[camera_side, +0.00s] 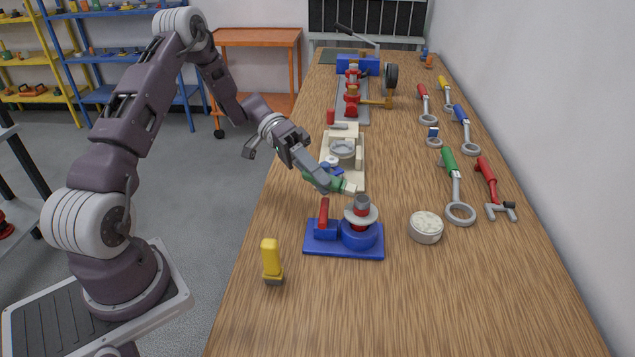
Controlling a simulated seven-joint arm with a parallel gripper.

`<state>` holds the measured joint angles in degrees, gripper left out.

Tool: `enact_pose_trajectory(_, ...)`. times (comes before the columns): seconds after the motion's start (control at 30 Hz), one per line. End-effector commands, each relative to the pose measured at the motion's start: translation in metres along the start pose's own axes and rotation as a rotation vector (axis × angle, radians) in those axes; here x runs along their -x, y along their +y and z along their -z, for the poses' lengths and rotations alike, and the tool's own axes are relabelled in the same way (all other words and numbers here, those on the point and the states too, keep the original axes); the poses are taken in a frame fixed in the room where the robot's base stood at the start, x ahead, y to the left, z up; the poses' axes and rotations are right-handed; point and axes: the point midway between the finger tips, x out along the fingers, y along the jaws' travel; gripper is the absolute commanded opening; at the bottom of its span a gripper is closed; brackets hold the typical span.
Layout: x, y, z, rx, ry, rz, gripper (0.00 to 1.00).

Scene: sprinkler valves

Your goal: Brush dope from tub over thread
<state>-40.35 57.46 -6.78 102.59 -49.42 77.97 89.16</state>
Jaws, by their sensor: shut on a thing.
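My gripper (325,181) is shut on a small green item with a pale end (347,187), mostly hidden by the fingers; I cannot tell for sure that it is a brush. It is above the bench, just behind and left of the blue clamp fixture (344,246). The fixture holds an upright grey-and-red part with a pale flange (361,211), perhaps bearing the thread; no thread detail shows. A round, pale, speckled-top tub (426,226) sits right of the fixture, apart from my gripper. A yellow-handled item with a dark end (271,261) is at the bench's left edge.
A beige tray with round parts (356,177) lies behind my gripper. Red valves (352,101) stand on a grey plate farther back, near a blue vise (358,65). Several coloured-handle wrenches (449,165) lie along the right. The front of the wooden bench (420,310) is clear.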

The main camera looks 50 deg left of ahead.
Motion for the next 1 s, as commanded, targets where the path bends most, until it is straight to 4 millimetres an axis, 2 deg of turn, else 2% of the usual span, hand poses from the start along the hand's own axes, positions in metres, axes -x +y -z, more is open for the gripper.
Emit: enact_pose_trajectory(1.0, -0.0032, -0.0008, 0.0027, 0.003, 0.001, 0.005, 0.00)
